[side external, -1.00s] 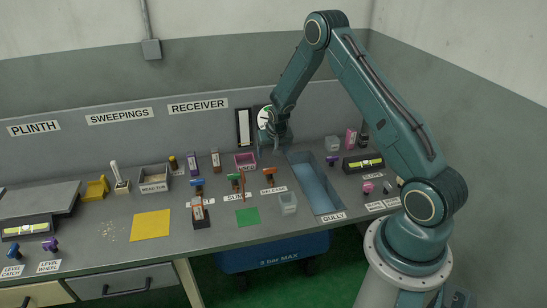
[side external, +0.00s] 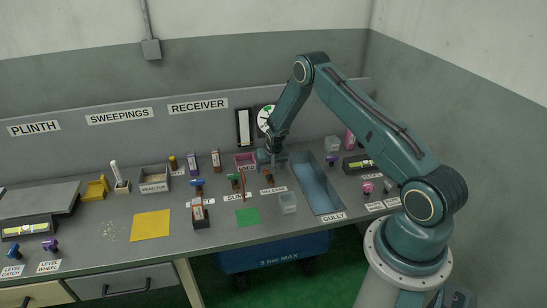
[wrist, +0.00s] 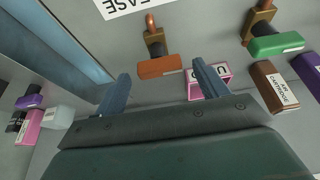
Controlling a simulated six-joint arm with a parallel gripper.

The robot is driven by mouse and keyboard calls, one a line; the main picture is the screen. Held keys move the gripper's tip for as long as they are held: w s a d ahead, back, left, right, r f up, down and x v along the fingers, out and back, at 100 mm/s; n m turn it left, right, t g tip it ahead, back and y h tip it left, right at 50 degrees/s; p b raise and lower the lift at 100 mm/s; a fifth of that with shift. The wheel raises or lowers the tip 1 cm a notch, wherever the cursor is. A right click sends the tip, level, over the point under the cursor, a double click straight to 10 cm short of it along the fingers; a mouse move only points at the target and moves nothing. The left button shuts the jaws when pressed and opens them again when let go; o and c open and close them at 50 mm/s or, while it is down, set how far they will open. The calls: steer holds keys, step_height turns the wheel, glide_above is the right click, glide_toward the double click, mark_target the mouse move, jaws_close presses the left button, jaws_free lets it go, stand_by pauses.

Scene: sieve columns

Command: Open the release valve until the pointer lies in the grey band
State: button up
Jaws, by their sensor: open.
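The release valve's orange handle (wrist: 160,66) shows in the wrist view, on a copper-coloured stem beside the upside-down label ending in "EASE" (wrist: 122,5). My gripper (side external: 268,160) is open above the bench at this valve. In the wrist view its two fingers stand left and right of the handle, apart from it in the picture; I cannot tell the height gap. In the side view the gripper mostly hides the handle. The round gauge (side external: 264,117) with white face and green patch is partly hidden by my arm. I cannot read its pointer or make out a grey band.
A green-handled valve (wrist: 278,45) and brown air cartridge (wrist: 275,86) stand to the right in the wrist view. A pink box (wrist: 222,84) lies behind the right finger. The blue gully (side external: 316,184) is right of the valve.

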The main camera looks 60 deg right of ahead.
steer(key=shift+w+d+f, duration=0.1)
steer(key=shift+f, duration=0.25)
steer(key=c, duration=1)
